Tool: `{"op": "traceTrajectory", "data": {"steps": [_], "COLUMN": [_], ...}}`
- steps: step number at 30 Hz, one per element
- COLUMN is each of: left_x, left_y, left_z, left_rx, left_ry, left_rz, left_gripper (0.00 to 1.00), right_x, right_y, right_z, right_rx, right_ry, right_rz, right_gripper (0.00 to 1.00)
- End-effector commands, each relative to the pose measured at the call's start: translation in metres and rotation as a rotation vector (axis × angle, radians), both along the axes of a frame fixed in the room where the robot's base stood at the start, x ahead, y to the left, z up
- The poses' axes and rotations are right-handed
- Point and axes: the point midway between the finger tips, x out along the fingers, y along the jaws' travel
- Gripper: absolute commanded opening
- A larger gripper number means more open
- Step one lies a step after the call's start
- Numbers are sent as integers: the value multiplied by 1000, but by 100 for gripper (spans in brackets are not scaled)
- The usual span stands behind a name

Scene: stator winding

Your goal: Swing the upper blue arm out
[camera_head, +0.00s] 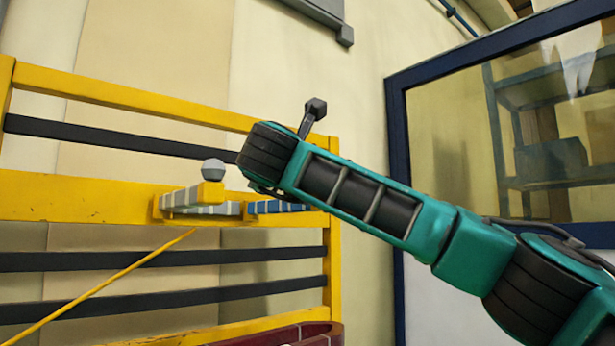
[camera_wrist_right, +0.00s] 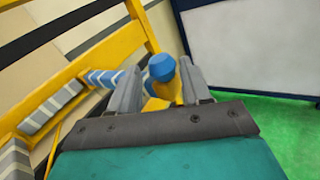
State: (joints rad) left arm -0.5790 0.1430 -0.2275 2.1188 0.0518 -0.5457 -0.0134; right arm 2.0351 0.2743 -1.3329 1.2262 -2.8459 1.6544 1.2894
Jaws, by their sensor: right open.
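The upper blue arm (camera_head: 275,206) is a blue-and-white striped bar on the yellow frame, partly hidden behind my right arm in the head view. It also shows in the right wrist view (camera_wrist_right: 106,78), leading to a yellow post (camera_wrist_right: 163,90) topped by a blue knob (camera_wrist_right: 162,67). My right gripper (camera_wrist_right: 160,72) is open, its two grey fingers on either side of the knob and post. I cannot tell whether they touch it. In the head view the right gripper is hidden behind my arm. My left gripper is not in view.
A grey striped arm (camera_head: 192,198) with a grey knob (camera_head: 213,168) sits left of the blue arm on the yellow frame (camera_head: 100,205). A thin yellow rod (camera_head: 110,280) slants below. A dark-blue-framed glass panel (camera_head: 450,150) stands at the right. Green floor (camera_wrist_right: 285,130) shows in the wrist view.

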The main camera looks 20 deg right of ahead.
Motion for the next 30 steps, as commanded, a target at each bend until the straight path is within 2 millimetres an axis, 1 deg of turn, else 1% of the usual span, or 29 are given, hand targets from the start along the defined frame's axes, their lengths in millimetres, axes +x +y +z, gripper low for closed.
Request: {"op": "traceTrajectory", "data": {"steps": [5, 12, 16, 21, 30], "left_x": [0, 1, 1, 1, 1], "left_y": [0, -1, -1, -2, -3], "left_z": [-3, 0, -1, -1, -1], "left_rx": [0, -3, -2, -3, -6], "left_ry": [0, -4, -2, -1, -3], "left_rz": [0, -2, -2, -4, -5], "left_gripper": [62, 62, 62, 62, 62], "right_x": [-26, -71, -89, -101, -104], "right_y": [19, 48, 59, 67, 68], "right_z": [0, 0, 0, 0, -1], "right_rx": [-2, -3, -1, -1, -1], "right_ry": [-4, -2, -2, 0, 1], "right_rz": [6, 6, 5, 3, 2], "right_gripper": [48, 48, 48, 48, 48]}}
